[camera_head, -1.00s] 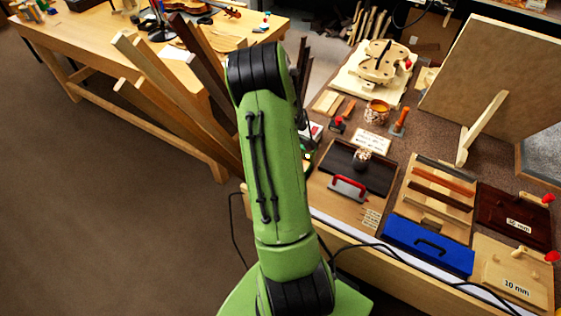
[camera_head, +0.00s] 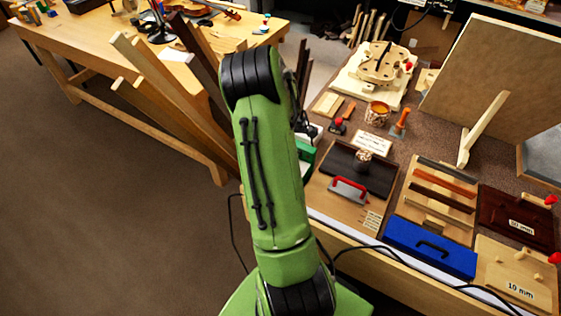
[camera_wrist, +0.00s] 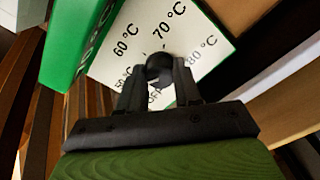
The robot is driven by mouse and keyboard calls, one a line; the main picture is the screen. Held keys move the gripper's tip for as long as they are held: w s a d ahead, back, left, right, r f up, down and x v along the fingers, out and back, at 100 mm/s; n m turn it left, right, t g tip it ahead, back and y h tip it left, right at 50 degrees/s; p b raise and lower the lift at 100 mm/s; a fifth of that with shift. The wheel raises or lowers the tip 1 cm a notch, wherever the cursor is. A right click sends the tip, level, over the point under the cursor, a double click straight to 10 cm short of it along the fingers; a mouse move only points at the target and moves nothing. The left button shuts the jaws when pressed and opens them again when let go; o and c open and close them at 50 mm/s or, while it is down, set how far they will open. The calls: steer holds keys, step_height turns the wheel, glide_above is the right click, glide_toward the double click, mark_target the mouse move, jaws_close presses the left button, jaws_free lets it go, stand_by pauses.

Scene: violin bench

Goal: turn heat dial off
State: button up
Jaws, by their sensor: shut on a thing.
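The heat dial (camera_wrist: 160,65) is a dark round knob on a white panel (camera_wrist: 113,62) in the wrist view. Printed marks for several temperatures, with 60, 70 and 80 °C readable, surround it, and "OFF" shows partly between the fingers. The panel belongs to a green-sided box, which also shows in the head view (camera_head: 305,154). My gripper (camera_wrist: 160,76) is shut on the dial, with a finger on each side. The dial's pointer is hidden or too dark to read. In the head view my green arm hides the dial.
Upright wooden strips (camera_head: 165,100) stand close to the left of my arm. A black tray (camera_head: 340,165), a red-handled tool (camera_head: 348,188) and a blue case (camera_head: 430,248) lie on the bench to the right. A cable runs along the bench front.

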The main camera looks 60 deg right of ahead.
stand_by(0.4)
steer(key=o, duration=1)
steer(key=shift+o, duration=0.2)
step_height(320, 180, up, 16)
steer(key=p, duration=0.3)
steer(key=shift+p, duration=0.35)
steer(key=shift+f, duration=0.15)
